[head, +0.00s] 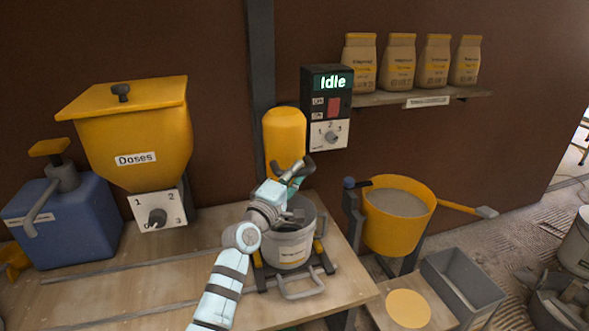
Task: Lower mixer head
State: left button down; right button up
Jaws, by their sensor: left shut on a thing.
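The yellow mixer head (285,132) stands upright against the dark post, above and behind the grey bucket (292,247). The bucket sits in a dark cradle on the wooden bench. My left gripper (298,173) is at the lower front of the mixer head, above the bucket. It is shut on what looks like the head's dark handle, which it largely hides. My arm also covers the left part of the bucket's rim. My right gripper is out of view.
A yellow "Doses" hopper (130,128) and a blue pump box (66,222) stand at the left of the bench (120,292). A yellow tub (397,228) of grey material stands right of the bench. Several bags line the wall shelf (400,98).

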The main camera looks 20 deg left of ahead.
pick_arm(q)
notch_tip(320, 180, down, 3)
jog(key=shift+f+b, duration=0.2)
jog(key=shift+b, duration=0.7)
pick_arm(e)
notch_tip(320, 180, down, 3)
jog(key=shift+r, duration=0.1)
pick_arm(q)
jog(key=shift+d, duration=0.1)
jog(key=c, duration=1.5)
grip_release()
jog(key=shift+s, duration=0.1)
jog(key=shift+c, duration=0.2)
jog(key=shift+o, duration=0.3)
jog(key=shift+r, duration=0.1)
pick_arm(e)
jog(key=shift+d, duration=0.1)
pick_arm(q)
jog(key=v, duration=1.2)
